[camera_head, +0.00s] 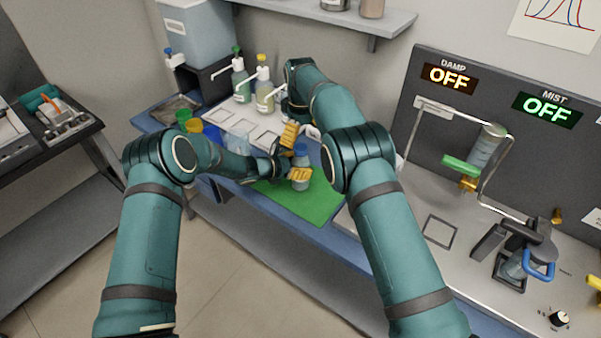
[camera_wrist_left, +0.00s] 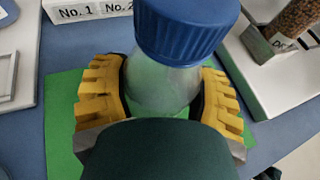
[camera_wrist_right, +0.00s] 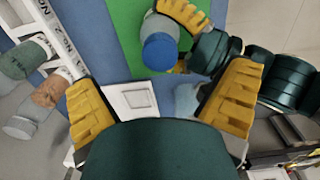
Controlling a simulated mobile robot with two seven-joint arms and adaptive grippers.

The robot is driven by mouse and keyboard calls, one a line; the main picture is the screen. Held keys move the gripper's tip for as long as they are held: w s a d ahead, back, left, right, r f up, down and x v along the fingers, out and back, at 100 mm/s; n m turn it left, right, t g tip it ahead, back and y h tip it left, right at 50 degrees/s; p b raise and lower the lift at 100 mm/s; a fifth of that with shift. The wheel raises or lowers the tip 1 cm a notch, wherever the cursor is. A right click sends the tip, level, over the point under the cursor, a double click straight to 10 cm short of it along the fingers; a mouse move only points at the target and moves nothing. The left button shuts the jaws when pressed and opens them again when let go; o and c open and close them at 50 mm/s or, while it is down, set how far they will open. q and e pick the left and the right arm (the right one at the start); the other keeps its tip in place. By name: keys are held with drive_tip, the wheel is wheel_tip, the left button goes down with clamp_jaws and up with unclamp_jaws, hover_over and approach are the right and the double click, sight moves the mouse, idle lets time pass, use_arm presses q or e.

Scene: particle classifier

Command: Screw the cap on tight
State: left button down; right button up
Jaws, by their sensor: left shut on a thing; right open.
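A clear bottle (camera_head: 301,184) with a blue cap (camera_head: 300,150) stands over the green mat (camera_head: 322,206). My left gripper (camera_head: 299,174) is shut on the bottle's body, with yellow pads on both sides of it in the left wrist view (camera_wrist_left: 160,92). The cap (camera_wrist_left: 180,32) sits on the bottle's mouth; how tight it is cannot be told. My right gripper (camera_head: 291,133) is open, just behind and left of the cap in the head view. In the right wrist view the cap (camera_wrist_right: 160,51) lies beyond my open right fingers (camera_wrist_right: 160,106), not between them.
Two pump bottles (camera_head: 264,92) stand behind on the bench. A white panel with square outlines (camera_head: 243,128) lies left of the mat. In the right wrist view, jars (camera_wrist_right: 47,92) stand at the left. A glass apparatus (camera_head: 490,148) stands at the right. The mat's front is clear.

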wheel_tip(320, 180, up, 8)
drive_tip(key=shift+f, duration=0.2)
idle(0.3)
use_arm(q)
unclamp_jaws()
drive_tip(key=v, duration=1.2)
drive_tip(key=shift+r, duration=0.1)
